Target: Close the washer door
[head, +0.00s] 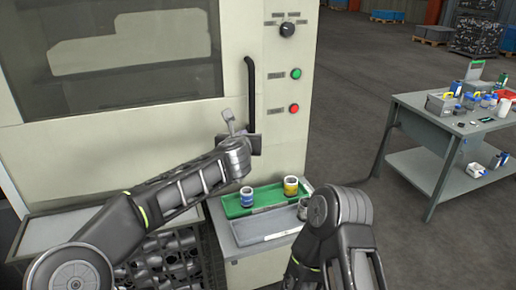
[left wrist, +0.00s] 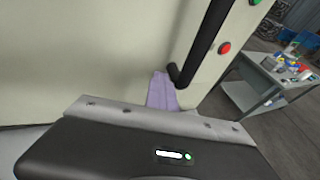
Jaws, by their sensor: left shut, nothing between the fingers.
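The washer door (head: 140,120) is a large cream panel with a dark window (head: 110,75). It fills the upper left of the head view. Its black vertical bar handle (head: 251,90) is at the panel's right edge, beside the control strip. The handle's lower part also shows in the left wrist view (left wrist: 207,40). My left gripper (head: 229,118) is shut and empty, close to the handle's lower end on its left side.
A green tray (head: 270,195) with a blue-banded can (head: 247,197) and a yellow can (head: 290,186) lies below, beside a grey tray (head: 265,230). Control buttons (head: 294,108) are right of the handle. A grey workbench (head: 425,122) stands at the right, with open floor between.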

